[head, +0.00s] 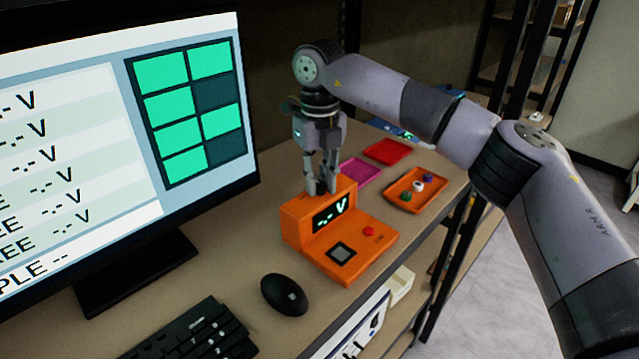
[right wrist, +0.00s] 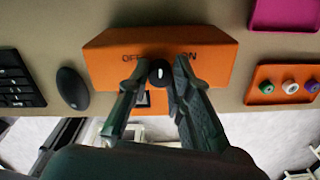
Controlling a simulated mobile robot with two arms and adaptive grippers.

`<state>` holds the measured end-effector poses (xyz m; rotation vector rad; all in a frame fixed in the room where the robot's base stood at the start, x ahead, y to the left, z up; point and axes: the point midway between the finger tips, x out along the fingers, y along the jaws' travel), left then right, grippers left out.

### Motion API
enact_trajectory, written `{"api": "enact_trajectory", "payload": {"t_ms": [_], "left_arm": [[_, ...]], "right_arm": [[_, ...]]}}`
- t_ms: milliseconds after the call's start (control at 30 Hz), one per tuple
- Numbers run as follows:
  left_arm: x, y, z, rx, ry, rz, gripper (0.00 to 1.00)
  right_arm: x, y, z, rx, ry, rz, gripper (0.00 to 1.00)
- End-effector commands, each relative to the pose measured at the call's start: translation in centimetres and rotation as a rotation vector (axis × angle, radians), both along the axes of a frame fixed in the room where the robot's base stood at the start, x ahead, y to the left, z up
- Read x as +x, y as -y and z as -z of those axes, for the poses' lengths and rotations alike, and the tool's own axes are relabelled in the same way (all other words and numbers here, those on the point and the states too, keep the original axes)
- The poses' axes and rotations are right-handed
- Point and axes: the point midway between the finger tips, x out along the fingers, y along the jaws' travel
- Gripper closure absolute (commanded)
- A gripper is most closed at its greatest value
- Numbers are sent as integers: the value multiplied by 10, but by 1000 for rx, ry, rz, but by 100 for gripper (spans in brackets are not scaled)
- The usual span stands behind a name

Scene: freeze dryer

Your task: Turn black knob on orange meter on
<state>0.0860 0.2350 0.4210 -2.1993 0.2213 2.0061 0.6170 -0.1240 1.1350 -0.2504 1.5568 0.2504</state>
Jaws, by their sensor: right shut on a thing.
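The orange meter (head: 340,235) stands on the bench right of the monitor, its small screen reading "-.- V". It also shows in the right wrist view (right wrist: 212,58), with "OFF" and "ON" lettering on its top. The black knob (right wrist: 159,73) sits on that top, with a white mark on it. My right gripper (right wrist: 160,78) is shut on the knob, one finger on each side. In the head view my right gripper (head: 322,185) points down onto the meter's top and hides the knob. My left gripper is in neither view.
A large monitor (head: 195,105) fills the left. A black mouse (head: 285,294) and a keyboard (head: 195,335) lie in front of the meter. An orange tray (head: 402,205) with several coloured pieces, a red tray (head: 388,151) and a magenta tray (head: 358,172) lie to the right.

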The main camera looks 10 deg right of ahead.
Motion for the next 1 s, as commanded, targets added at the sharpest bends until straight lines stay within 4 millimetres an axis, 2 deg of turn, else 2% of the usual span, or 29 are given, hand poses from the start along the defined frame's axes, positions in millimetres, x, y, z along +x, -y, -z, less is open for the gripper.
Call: {"api": "enact_trajectory", "payload": {"t_ms": [500,733,1000], "left_arm": [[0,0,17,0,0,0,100],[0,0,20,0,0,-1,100],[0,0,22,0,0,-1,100]], "right_arm": [[1,1,-1,3,5,449,100],[1,1,-2,3,5,572,100],[1,1,-2,2,5,637,100]]}}
